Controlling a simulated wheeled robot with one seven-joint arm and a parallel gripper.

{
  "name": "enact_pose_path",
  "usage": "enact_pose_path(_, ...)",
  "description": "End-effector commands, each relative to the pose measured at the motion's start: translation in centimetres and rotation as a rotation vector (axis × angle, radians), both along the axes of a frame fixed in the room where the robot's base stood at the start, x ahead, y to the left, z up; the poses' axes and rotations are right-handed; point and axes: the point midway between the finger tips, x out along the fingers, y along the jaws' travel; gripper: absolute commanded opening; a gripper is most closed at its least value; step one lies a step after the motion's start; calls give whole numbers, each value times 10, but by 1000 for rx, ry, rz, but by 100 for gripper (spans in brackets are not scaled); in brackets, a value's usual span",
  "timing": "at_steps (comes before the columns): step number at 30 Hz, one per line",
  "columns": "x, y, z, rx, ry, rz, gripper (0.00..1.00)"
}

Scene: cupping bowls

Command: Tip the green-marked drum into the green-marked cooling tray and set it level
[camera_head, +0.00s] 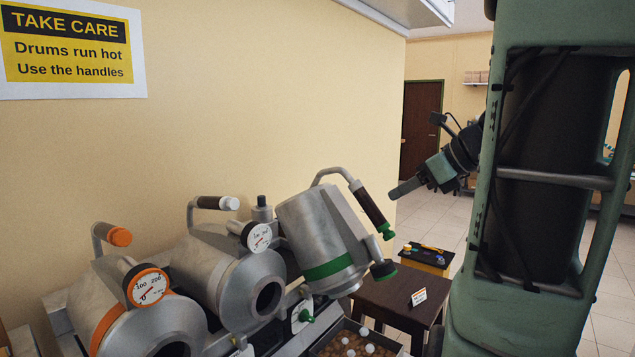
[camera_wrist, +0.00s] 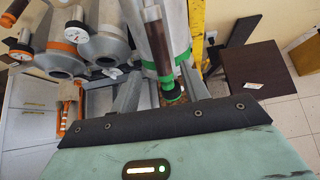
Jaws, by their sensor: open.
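The green-marked drum (camera_head: 310,235) is a grey metal cylinder with a green band. It is tilted, its mouth end pointing down, unlike the two drums beside it. In the wrist view this grip (camera_wrist: 155,40) runs down towards the space between my fingers. My gripper (camera_head: 398,190) is open, just right of the grip in the head view; its two fingers also show in the wrist view (camera_wrist: 162,92).
An orange-marked drum (camera_head: 150,325) and a middle drum (camera_head: 245,285) with a white-ended handle stand to the left. A dark brown table (camera_head: 388,298) with a small card stands to the right.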

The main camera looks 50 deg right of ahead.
Motion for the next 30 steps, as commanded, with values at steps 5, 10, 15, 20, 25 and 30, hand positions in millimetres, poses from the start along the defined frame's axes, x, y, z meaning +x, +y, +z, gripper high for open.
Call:
enact_pose_path(5,14,2,-16,-1,2,5,45)
enact_pose_path(10,33,3,-31,-2,2,5,45)
enact_pose_path(15,52,5,-46,-1,2,6,45)
enact_pose_path(20,71,6,-60,-2,2,6,45)
enact_pose_path(25,68,6,-52,-2,2,4,0)
enact_pose_path(30,68,5,-52,-3,1,2,0)
